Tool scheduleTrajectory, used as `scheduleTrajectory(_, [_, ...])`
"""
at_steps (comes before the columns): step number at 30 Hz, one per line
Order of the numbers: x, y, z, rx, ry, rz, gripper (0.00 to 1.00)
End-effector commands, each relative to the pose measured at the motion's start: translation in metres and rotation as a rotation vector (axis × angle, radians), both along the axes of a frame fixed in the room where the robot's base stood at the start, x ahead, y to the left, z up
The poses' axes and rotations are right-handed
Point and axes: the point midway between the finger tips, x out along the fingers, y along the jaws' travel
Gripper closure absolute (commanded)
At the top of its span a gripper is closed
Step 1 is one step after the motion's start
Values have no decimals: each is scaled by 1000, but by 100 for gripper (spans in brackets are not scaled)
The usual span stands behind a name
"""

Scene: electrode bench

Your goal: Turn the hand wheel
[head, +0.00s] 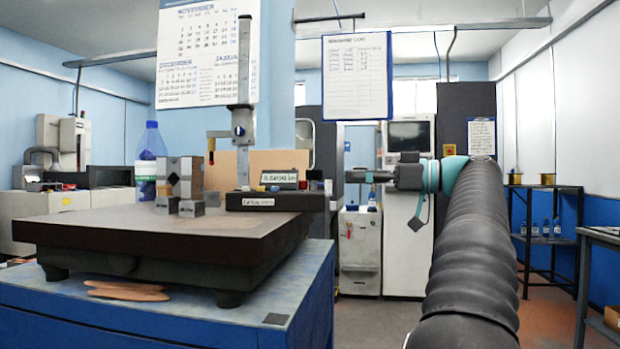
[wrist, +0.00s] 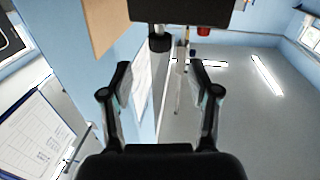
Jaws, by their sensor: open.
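I cannot clearly make out a hand wheel in either view. A height gauge (head: 277,201) with a long dark base and an upright metal column stands on the dark surface plate; a small clamp or knob sits on its column. My gripper (head: 350,177) is seen small, to the right of the gauge base and apart from it, pointing left. In the wrist view my gripper (wrist: 162,78) is open and empty, its two fingers spread. Beyond them, at the top, is a dark block (wrist: 185,10) with a short dark round part (wrist: 160,42), possibly a knob. A small red part (wrist: 203,31) is beside it.
The surface plate (head: 130,236) rests on a blue bench (head: 180,310). Checkered and metal blocks (head: 180,178) and a water bottle (head: 150,155) stand on its left. A hanging clipboard (head: 357,75) is above my gripper. Floor lies open right of the bench.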

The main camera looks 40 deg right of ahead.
Motion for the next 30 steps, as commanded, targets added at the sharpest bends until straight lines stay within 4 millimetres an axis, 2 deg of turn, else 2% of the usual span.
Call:
scheduleTrajectory(9, [52,33,0,1,1,5,39])
scheduleTrajectory(15, [75,48,0,2,1,5,39])
scheduleTrajectory(21, [85,54,0,1,2,3,39])
scheduleTrajectory(29, [86,54,0,1,2,3,39])
scheduleTrajectory(30, [86,54,0,1,2,3,44])
